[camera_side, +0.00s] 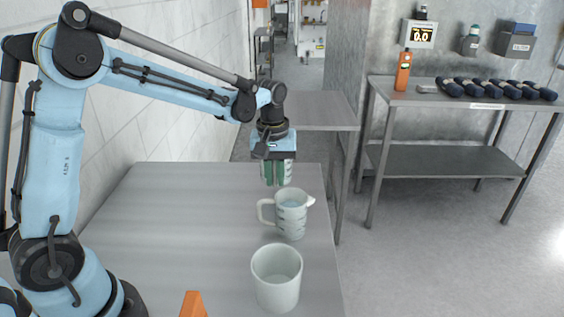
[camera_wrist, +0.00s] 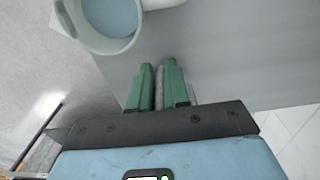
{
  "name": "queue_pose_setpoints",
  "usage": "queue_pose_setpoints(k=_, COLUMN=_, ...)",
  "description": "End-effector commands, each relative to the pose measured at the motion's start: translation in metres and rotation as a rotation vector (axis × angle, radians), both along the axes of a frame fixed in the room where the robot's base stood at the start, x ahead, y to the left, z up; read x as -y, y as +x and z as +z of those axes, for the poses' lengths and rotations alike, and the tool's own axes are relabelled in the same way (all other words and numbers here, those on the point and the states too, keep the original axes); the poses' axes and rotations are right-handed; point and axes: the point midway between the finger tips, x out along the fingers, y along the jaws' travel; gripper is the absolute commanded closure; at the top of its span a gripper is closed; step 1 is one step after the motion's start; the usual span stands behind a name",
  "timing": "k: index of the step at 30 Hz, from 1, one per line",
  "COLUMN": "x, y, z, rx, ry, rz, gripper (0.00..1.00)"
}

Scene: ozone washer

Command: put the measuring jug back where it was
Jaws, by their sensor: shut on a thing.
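The measuring jug (camera_side: 291,222) stands upright on the grey metal table, with its handle to the left, its spout to the right and bluish liquid inside. In the wrist view the jug (camera_wrist: 99,41) is at the upper left, apart from the fingers. My gripper (camera_side: 275,182) is above the table, just behind the jug in the side view. In the wrist view my gripper (camera_wrist: 158,66) has its green fingers close together on a narrow grey thing (camera_wrist: 159,90); I cannot tell what it is. A pale marked thing (camera_side: 288,172) shows beside the fingers, partly hidden.
An empty white cup (camera_side: 276,288) stands in front of the jug. An orange object (camera_side: 193,305) is at the front edge of the view. The left part of the table (camera_side: 170,215) is clear. A side table (camera_side: 440,98) holds an orange bottle (camera_side: 403,71) and dark-ended objects.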

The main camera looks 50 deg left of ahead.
Motion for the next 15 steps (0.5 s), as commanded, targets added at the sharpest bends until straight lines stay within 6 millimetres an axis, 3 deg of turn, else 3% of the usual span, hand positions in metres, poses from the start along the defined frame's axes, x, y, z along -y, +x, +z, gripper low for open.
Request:
queue_pose_setpoints(k=9, x=0.0, y=0.0, z=-0.037, rx=0.0, ry=0.0, rz=-0.001, gripper=1.0)
queue_pose_setpoints(k=15, x=0.0, y=0.0, z=-0.039, rx=0.0, ry=0.0, rz=-0.001, gripper=1.0)
